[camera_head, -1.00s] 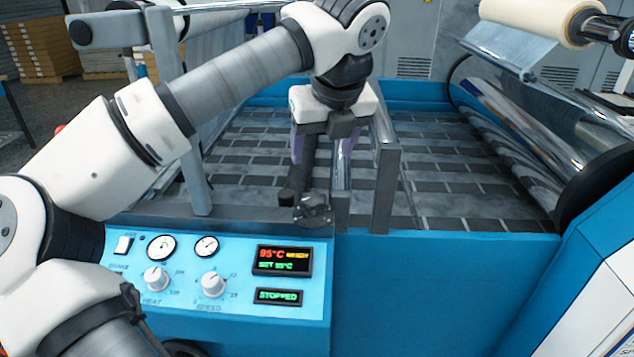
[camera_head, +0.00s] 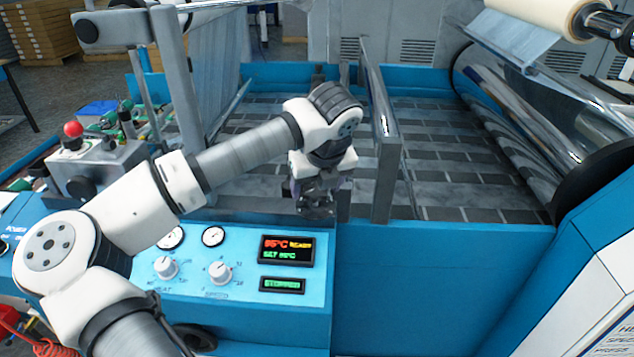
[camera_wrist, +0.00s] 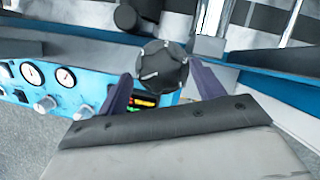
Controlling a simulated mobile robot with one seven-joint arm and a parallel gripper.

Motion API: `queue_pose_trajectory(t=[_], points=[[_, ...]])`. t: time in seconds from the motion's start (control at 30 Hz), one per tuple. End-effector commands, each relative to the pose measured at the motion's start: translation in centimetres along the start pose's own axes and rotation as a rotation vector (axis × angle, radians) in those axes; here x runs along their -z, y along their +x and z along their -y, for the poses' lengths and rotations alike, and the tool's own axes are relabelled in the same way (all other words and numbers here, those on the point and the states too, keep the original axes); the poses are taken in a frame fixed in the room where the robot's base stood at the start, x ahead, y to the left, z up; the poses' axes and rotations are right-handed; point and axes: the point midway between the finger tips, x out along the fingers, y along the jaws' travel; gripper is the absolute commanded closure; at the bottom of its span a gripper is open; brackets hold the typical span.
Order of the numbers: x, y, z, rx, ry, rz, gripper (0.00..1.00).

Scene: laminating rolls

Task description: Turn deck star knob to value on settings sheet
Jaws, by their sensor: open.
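The black deck star knob (camera_wrist: 162,66) sits between the two purple fingers of my gripper (camera_wrist: 160,72) in the wrist view. The fingers stand apart on either side of it, and I cannot tell whether they touch it. In the head view the star knob (camera_head: 317,206) shows at the panel's back edge, just below my gripper (camera_head: 318,184), which partly hides it. A white sheet (camera_head: 612,337) with printed lines, perhaps the settings sheet, shows at the lower right. It is cut off, and its values cannot be read.
The blue control panel (camera_head: 226,290) has heat and speed knobs, gauges and displays, one reading STOPPED. A metal post (camera_head: 386,170) stands close to the right of my gripper. A grey box with a red button (camera_head: 73,130) is at the left. Rollers stand at the right.

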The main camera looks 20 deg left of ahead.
Motion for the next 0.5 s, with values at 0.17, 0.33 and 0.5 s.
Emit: queue_pose_trajectory(t=[0.17,0.33,0.5], points=[[0.01,-0.01,0.01,0.0,0.0,0.0,0.37],[0.0,-0.03,0.01,0.0,0.0,0.0,0.59],[0.0,-0.04,0.01,0.0,0.0,0.0,0.77]])
